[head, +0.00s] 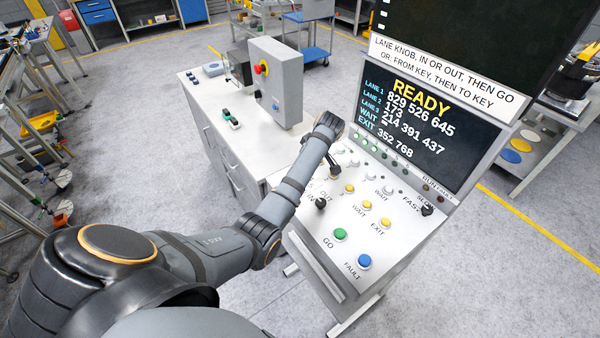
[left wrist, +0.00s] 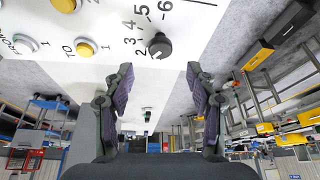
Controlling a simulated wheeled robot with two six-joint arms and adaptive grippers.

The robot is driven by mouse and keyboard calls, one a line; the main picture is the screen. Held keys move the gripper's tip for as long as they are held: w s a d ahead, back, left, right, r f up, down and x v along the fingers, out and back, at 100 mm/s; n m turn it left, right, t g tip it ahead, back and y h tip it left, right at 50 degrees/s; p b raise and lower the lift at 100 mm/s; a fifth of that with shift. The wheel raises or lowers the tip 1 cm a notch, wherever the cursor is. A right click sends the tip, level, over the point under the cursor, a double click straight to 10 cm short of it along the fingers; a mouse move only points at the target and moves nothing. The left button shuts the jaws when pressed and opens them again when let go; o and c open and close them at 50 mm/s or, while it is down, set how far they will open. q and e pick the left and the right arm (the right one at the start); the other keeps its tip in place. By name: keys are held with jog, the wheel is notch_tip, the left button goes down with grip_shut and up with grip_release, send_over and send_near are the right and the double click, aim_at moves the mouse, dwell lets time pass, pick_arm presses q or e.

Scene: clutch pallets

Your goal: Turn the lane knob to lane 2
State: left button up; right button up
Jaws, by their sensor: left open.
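The lane knob (left wrist: 158,46) is a small dark round knob on the white panel, with numbers 2 to 6 visible around it in the left wrist view. Its pointer is too small to read surely. My left gripper (left wrist: 159,72) is open, one finger to each side of the knob's line, and the knob stands ahead of the fingertips, apart from them. In the head view my left arm reaches over the console panel (head: 372,240), with the gripper (head: 333,170) low over its upper left. The arm or gripper hides the lane knob there. My right gripper is out of view.
The console screen (head: 425,125) reads READY and lists lanes 1 to 3, WAIT and EXIT. A dark knob (head: 320,203), yellow buttons (head: 366,205), a green GO button (head: 340,234) and a blue FAULT button (head: 364,262) sit nearby. A grey control box (head: 275,82) stands on the left cabinet.

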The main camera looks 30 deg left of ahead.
pick_arm(q)
jog(key=v, duration=0.5)
dwell(0.3)
